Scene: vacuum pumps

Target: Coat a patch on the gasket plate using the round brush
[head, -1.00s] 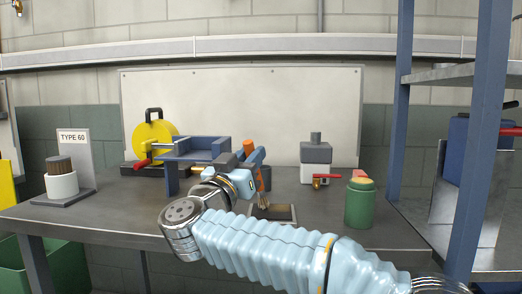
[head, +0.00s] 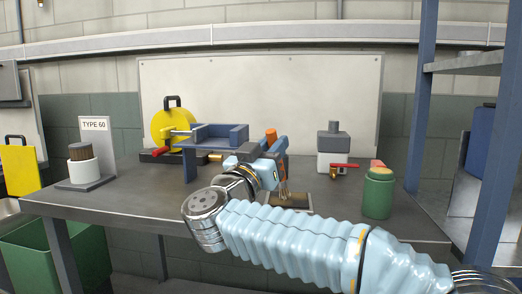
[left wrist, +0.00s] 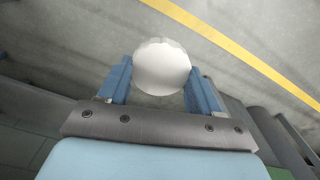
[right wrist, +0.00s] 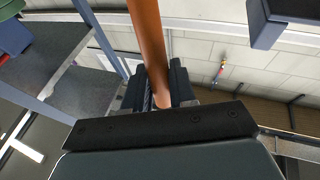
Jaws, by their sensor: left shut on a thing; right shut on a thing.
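My right gripper (head: 278,164) is shut on the orange handle of the brush (head: 271,136) in the head view. The handle also fills the gap between the fingers in the right wrist view (right wrist: 146,45). Below the gripper, the brush's brown lower end (head: 284,190) overlaps the gasket plate (head: 302,201), a small dark-framed plate with a brownish face on the table. I cannot tell whether the brush touches it. My left gripper (left wrist: 162,85) is shut on a white rounded thing (left wrist: 162,66) in the left wrist view, above bare floor; it is outside the head view.
A green jar (head: 378,195) stands right of the plate, near a red-handled valve (head: 342,168) and a grey-white block (head: 333,155). A blue fixture (head: 215,136) and a yellow disc (head: 172,128) stand behind. A white pot with bristles (head: 83,172) stands left. A blue shelf post (head: 421,90) rises right.

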